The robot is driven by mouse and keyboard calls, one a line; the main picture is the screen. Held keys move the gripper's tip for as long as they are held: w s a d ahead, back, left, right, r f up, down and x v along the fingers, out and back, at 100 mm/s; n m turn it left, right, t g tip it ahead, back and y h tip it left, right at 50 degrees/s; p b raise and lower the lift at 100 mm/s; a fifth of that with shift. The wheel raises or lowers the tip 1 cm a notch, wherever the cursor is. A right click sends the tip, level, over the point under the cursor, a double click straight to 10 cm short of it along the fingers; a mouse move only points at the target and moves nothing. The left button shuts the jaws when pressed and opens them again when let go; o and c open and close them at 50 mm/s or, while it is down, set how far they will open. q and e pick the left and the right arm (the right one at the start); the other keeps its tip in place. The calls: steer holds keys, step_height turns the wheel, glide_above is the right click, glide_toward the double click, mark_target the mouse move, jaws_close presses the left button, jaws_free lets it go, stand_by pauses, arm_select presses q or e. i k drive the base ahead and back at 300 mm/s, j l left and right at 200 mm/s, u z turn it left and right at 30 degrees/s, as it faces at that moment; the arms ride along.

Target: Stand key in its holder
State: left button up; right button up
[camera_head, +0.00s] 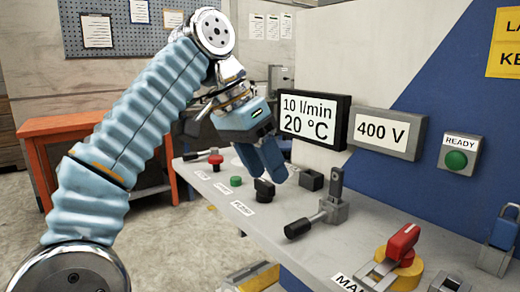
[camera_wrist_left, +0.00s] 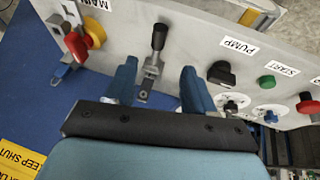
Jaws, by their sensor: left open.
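My left gripper (camera_head: 263,165) is open and empty above the grey bench, close to the black PUMP knob. In the left wrist view the open fingers (camera_wrist_left: 158,80) point toward a black-handled metal lever piece (camera_wrist_left: 159,38), which shows between them, apart from both. In the head view this piece (camera_head: 299,228) has its handle lying toward the front, with a grey block and an upright holed tab behind. A small dark block (camera_head: 311,180) sits left of it near the wall. No loose key or holder is clearly identifiable. My right gripper is not in view.
The grey bench (camera_head: 265,222) also bears the PUMP knob (camera_head: 264,190), a green button (camera_head: 236,181), a red-handled switch (camera_head: 402,242) on a yellow base and a blue padlock (camera_head: 504,230). Display boxes (camera_head: 314,118) line the wall behind. Open bench lies in front of the lever.

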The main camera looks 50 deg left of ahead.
mark_target(337, 174)
steer(key=k, duration=1)
